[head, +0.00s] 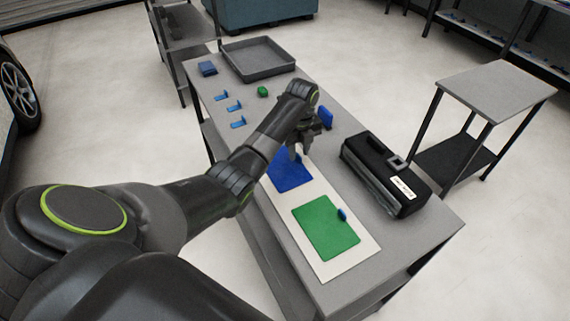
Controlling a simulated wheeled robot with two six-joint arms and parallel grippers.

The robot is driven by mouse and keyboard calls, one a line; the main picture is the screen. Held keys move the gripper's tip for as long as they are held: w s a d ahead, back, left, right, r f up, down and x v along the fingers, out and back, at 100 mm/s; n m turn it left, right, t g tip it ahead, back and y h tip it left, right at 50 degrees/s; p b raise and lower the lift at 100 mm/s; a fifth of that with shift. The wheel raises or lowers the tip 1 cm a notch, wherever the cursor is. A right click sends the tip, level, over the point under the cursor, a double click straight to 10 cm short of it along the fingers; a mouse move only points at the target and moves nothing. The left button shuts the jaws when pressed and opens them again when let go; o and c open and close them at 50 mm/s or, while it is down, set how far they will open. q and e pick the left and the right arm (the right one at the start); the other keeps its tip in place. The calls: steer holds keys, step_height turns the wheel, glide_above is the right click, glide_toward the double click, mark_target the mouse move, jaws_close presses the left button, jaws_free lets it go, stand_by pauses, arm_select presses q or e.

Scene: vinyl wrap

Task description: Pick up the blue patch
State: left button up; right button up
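The blue patch (290,174) lies flat on a white backing sheet (313,191) on the grey table. Its far part is hidden behind my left gripper. My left gripper (299,153) is over the far edge of the blue patch, fingers pointing down. I cannot tell whether its fingers touch the patch or how far apart they are. A green patch (325,228) lies on the nearer part of the same sheet, with a small blue piece (342,214) at its right edge. My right gripper does not show.
A black case (385,173) stands right of the sheet on the table (429,236). A grey tray (258,74), several small blue tools (234,106), a green block (262,91) and blue blocks (207,68) occupy the far part. A side table (497,90) stands at right.

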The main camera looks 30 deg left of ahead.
arm_select(q)
steer(key=shift+f, duration=0.8)
jaws_close()
